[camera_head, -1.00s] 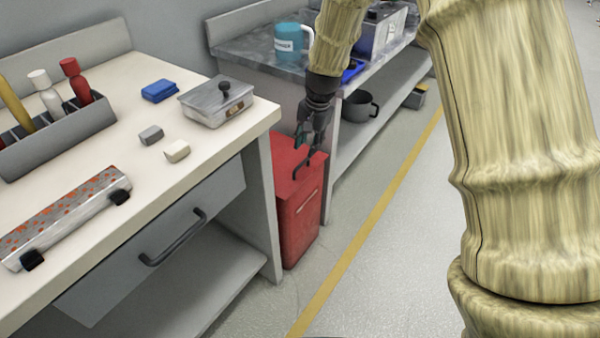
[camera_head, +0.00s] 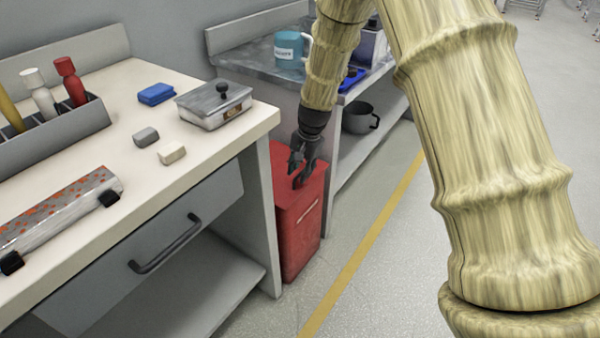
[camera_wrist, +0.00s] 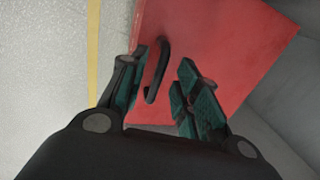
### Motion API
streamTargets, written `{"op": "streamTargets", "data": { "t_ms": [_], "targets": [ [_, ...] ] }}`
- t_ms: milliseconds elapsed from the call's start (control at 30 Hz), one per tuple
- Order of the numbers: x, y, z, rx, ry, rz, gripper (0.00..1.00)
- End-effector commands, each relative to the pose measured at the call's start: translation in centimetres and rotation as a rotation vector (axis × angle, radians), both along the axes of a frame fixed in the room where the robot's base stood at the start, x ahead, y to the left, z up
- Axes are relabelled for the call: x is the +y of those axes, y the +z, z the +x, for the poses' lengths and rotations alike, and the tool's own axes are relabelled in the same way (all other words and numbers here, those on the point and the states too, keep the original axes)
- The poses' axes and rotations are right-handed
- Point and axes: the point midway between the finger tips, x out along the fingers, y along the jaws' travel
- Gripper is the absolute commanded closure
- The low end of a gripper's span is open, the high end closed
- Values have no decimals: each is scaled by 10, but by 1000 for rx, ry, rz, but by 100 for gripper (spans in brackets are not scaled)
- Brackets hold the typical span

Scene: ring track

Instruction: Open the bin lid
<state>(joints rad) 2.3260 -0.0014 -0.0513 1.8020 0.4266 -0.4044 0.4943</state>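The red bin (camera_head: 300,222) stands on the floor between the two benches, with its flat red lid (camera_head: 283,165) closed on top. In the wrist view the lid (camera_wrist: 215,45) fills the upper middle, with a dark curved handle (camera_wrist: 159,72) on it. My gripper (camera_head: 299,178) is over the lid, reaching down from above. In the wrist view my gripper (camera_wrist: 160,88) is open, with the handle between its spread fingers, nearer the left one. I cannot tell whether a finger touches the handle. The gripper hides part of the lid and handle in the head view.
A pale bench (camera_head: 215,155) with a drawer handle (camera_head: 165,243) stands left of the bin. A second bench (camera_head: 255,57) holding a blue jug (camera_head: 290,48) stands behind. A dark pot (camera_head: 358,117) sits on its lower shelf. Floor right of the yellow line (camera_head: 360,255) is clear.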

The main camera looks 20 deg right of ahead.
Motion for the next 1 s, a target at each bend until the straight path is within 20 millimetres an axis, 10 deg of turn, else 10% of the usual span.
{"op": "streamTargets", "data": {
  "t_ms": [367, 567, 1000],
  "targets": [
    [1, -5, 1, 0, 0, 0, 68],
    [1, -5, 1, 0, 0, 0, 100],
    [-4, 0, -1, 11, -7, -7, 100]
  ]
}}
